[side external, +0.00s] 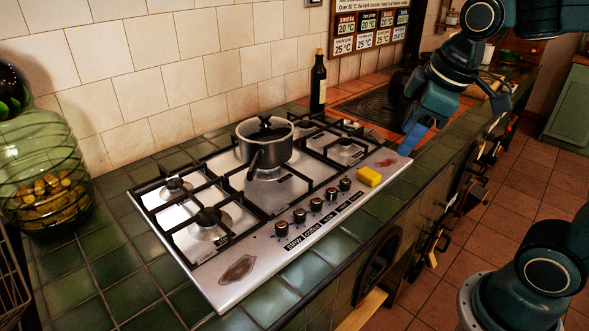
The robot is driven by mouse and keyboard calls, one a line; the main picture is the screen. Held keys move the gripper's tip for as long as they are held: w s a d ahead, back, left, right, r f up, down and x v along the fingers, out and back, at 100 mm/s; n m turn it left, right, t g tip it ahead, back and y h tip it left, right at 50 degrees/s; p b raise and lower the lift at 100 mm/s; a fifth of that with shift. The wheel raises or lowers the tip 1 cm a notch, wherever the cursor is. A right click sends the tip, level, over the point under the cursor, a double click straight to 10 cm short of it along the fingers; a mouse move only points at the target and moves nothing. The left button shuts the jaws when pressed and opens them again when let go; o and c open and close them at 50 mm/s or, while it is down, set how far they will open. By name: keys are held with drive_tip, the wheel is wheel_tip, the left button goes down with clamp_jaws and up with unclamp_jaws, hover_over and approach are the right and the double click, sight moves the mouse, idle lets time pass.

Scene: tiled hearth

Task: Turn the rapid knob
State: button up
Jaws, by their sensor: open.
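A row of several black knobs (316,204) runs along the front edge of the steel gas hob (268,261). Each knob has a small dark label on the front strip. The labels are too small for me to read surely, so I cannot tell which knob is the rapid one. My gripper (414,135) hangs in the air beyond the right end of the hob, pointing down. It is open and empty, apart from all the knobs.
A lidded pot (254,149) stands on the hob, its handle towards the front. A yellow sponge (369,176) lies just right of the knobs. A dark bottle (318,84) stands behind, and a green glass jar (42,160) at left. The space above the knobs is clear.

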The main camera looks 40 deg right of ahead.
drive_tip(key=w+d+f+n+g, duration=0.1)
drive_tip(key=w+d+f+n, duration=0.15)
drive_tip(key=w, duration=0.35)
drive_tip(key=w+d+f+n+g, duration=0.1)
drive_tip(key=w+f+n, duration=0.1)
drive_tip(key=w+n, duration=0.3)
drive_tip(key=n+g, duration=0.2)
drive_tip(key=n, duration=0.3)
hover_over(332, 189)
wheel_tip(332, 189, down, 9)
drive_tip(key=shift+s+f, duration=0.1)
drive_tip(key=shift+f, duration=0.05)
drive_tip(key=shift+f, duration=0.2)
wheel_tip(332, 189, down, 13)
drive_tip(key=shift+f, duration=0.2)
drive_tip(key=c, duration=1)
